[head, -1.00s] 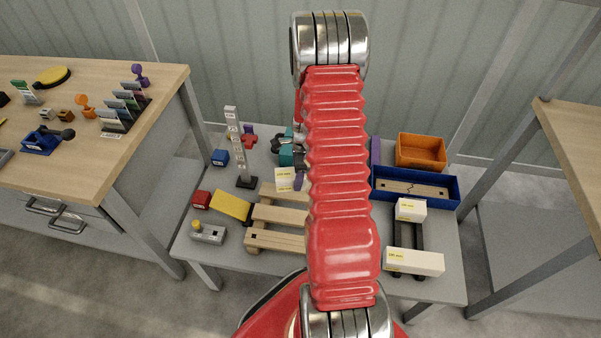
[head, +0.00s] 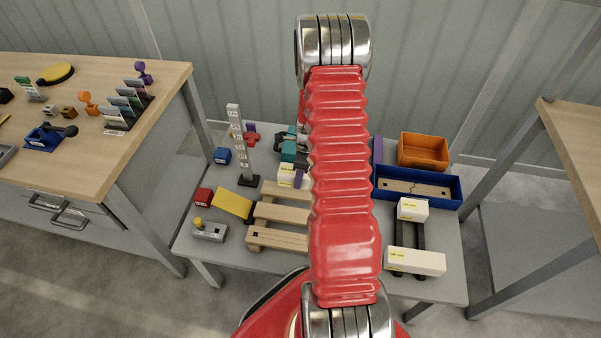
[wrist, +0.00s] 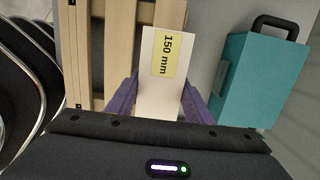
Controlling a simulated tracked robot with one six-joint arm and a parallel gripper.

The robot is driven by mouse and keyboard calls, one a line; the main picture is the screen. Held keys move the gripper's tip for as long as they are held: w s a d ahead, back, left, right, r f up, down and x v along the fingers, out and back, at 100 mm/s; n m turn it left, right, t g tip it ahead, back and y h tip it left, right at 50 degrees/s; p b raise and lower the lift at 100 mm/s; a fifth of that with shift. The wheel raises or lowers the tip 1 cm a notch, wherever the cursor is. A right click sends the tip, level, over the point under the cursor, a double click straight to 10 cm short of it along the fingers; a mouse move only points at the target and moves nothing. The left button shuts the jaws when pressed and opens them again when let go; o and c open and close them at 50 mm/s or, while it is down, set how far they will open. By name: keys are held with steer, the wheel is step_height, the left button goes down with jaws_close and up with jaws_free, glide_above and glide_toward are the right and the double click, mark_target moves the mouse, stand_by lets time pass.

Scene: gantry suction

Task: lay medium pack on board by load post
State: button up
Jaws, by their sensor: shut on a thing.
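My gripper (wrist: 158,98) has purple fingers and is shut on a white pack (wrist: 158,105) with a yellow label reading 150 mm. In the head view the pack (head: 286,174) is just left of my red arm, at the far end of the slatted wooden pallet (head: 282,214). In the wrist view the pack overlaps the edge of the pallet (wrist: 118,50); I cannot tell whether it touches. The grey marked post (head: 239,143) stands upright on a dark base left of the pack. My arm hides part of the gripper in the head view.
A teal case (wrist: 258,75) with a black handle is right of the pack in the wrist view. White packs lie on a black rack (head: 410,246) at right. A blue tray (head: 448,197) and orange bin (head: 423,150) stand behind. A yellow wedge (head: 233,203) is left of the pallet.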

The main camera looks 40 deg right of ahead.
steer(key=shift+f, duration=2.4)
steer(key=shift+f, duration=1)
steer(key=o, duration=1.4)
steer(key=r, duration=0.4)
steer(key=s+r, duration=0.1)
steer(key=r, duration=0.4)
steer(key=d+r, duration=0.1)
steer(key=r, duration=0.3)
steer(key=shift+s+r, duration=0.2)
steer(key=shift+r, duration=0.1)
